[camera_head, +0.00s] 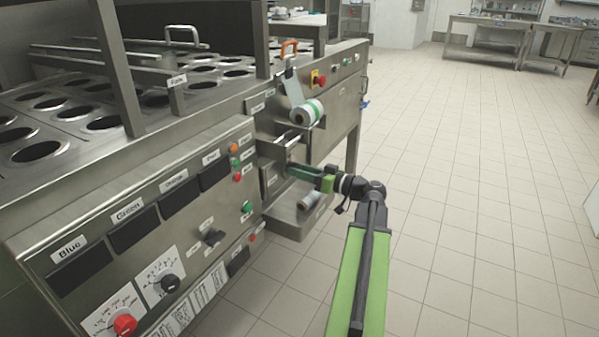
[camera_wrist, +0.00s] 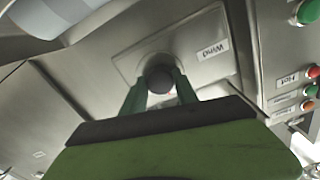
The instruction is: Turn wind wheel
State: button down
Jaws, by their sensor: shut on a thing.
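The wind wheel shows in the wrist view as a dark round knob (camera_wrist: 160,79) on a metal plate. A label reading "Wind" (camera_wrist: 211,50) is beside it. My gripper (camera_wrist: 160,88) has its two green fingers on either side of the knob and is shut on it. In the head view my gripper (camera_head: 291,171) reaches left to the side of the steel machine, below the upper film roll. The knob itself is hidden there behind the fingers.
A white and green film roll (camera_head: 307,112) sits above my gripper, and a second roll (camera_head: 310,198) lies below it over a steel tray (camera_head: 290,222). The machine's control panel (camera_head: 150,225) is at the left. Tiled floor (camera_head: 470,200) at the right is clear.

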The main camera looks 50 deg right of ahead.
jog(key=shift+m, duration=0.3)
jog(key=n, duration=3)
jog(key=shift+f+n, duration=0.1)
jog(key=shift+n, duration=0.2)
dwell(0.8)
dwell(0.5)
